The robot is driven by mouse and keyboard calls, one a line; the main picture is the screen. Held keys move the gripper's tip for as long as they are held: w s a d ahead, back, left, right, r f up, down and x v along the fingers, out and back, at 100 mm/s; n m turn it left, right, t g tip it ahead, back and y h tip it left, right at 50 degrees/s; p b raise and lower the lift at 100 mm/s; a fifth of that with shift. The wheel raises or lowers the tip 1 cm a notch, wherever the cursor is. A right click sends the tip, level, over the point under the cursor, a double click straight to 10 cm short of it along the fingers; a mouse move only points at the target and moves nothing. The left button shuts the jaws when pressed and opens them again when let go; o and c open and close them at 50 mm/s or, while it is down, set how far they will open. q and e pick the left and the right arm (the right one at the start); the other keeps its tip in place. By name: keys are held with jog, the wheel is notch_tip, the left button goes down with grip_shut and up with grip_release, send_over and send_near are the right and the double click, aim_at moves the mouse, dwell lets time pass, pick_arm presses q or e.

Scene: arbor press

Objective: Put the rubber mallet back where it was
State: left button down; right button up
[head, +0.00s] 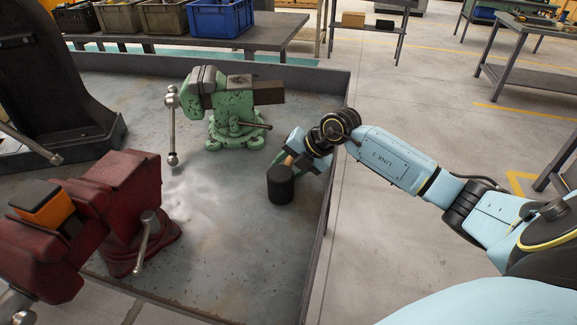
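The rubber mallet has a black cylindrical head (281,186) and a short visible piece of light wooden handle (289,160). It is at the right side of the grey metal bench top, with its head hanging down at or just above the surface; I cannot tell if it touches. My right gripper (293,158) reaches in from the right over the bench's raised edge and appears shut on the mallet's handle. The fingers and wrist hide most of the handle. My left gripper is not in view.
A green vise (222,105) stands behind and left of the mallet. A red vise (128,205) is at the front left, with a dark press frame (60,80) behind it. The bench has a raised rim (328,185) on the right. Bare bench top lies between the vises and mallet.

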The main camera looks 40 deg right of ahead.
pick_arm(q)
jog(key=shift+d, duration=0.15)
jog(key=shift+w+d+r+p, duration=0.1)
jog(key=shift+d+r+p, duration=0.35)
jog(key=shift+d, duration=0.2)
pick_arm(e)
jog(key=v, duration=1.2)
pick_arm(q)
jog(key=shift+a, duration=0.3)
